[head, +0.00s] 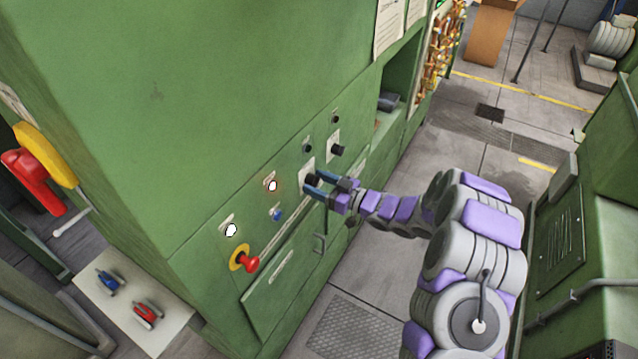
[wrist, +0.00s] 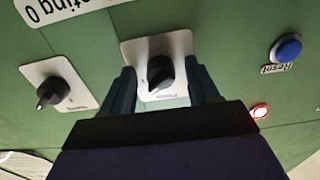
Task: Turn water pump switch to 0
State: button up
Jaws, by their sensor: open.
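A black rotary switch knob on a white plate (wrist: 160,72) sits between my gripper's two fingers in the wrist view. The plate also shows in the head view (head: 307,170), partly hidden by the fingers. My gripper (head: 315,185) is open, one finger on each side of the knob; I cannot tell whether either touches it. A second black knob on a white plate (wrist: 52,95) is to the left there, and to the upper right in the head view (head: 336,149). The small plate labels are unreadable.
A handle (head: 320,232) stands out below. Another green machine (head: 565,240) is at the right; floor lies between.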

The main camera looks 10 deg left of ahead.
jog(key=c, duration=1)
jog(key=shift+n+b, duration=0.3)
jog(key=shift+b, duration=0.1)
jog(key=n+b, duration=0.2)
jog(key=shift+f+n+b, duration=0.15)
jog(key=shift+n+b, duration=0.25)
jog(key=n+b, duration=0.4)
jog(key=b, duration=0.1)
jog(key=shift+f, duration=0.1)
jog(key=n+b, duration=0.4)
jog(key=shift+n, duration=0.3)
jog(key=shift+c, duration=0.2)
jog(key=shift+r, duration=0.2)
